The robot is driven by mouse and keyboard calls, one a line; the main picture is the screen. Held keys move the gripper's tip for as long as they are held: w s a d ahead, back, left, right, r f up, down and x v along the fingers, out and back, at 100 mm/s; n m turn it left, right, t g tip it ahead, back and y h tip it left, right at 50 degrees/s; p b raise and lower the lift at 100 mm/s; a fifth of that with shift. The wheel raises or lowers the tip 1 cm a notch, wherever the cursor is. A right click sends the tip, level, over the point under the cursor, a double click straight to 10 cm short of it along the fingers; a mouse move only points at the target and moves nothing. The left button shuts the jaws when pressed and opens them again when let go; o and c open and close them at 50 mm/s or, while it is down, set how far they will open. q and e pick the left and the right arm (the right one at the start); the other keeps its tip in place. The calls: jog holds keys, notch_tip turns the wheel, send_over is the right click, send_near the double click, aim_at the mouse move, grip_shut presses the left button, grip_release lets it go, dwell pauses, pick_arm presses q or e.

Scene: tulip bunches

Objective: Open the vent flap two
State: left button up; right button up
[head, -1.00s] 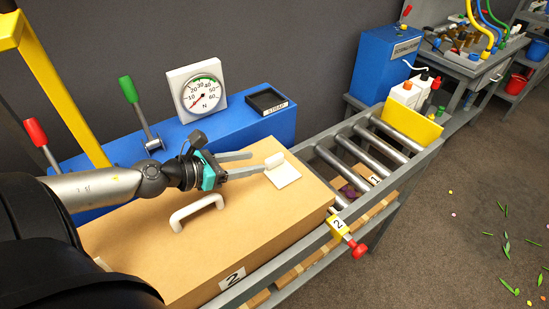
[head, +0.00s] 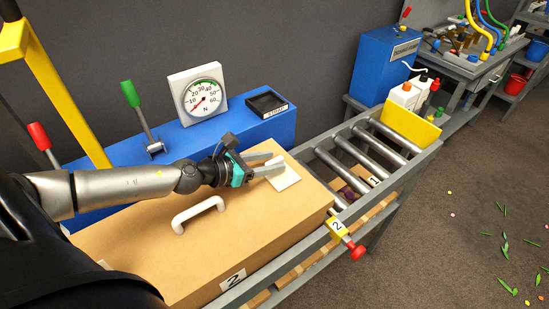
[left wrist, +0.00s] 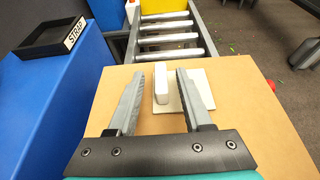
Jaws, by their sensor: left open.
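A cardboard box (head: 150,250) labelled 2 lies on the roller conveyor. On its lid, near the far right end, is a white square flap plate (head: 290,180) with an upright white tab. In the left wrist view the tab (left wrist: 161,85) stands between the fingertips, closer to the right finger, with the plate (left wrist: 198,92) under and beside that finger. My left gripper (head: 277,163) is open; its fingers (left wrist: 161,73) point along the lid at the flap. In the head view the fingers partly hide the tab. I cannot tell whether they touch it. My right gripper is not in view.
A white handle (head: 197,212) stands on the lid near the arm. Behind the box is a blue console (head: 190,145) with a dial (head: 198,92), levers and a black strap tray (head: 267,103). Bare rollers (head: 355,160) and a red knob (head: 356,250) are to the right.

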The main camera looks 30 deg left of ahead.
pick_arm(q)
jog(key=shift+x, duration=0.9)
jog(key=shift+d, duration=0.1)
jog(key=shift+c, duration=0.2)
grip_shut()
dwell(0.6)
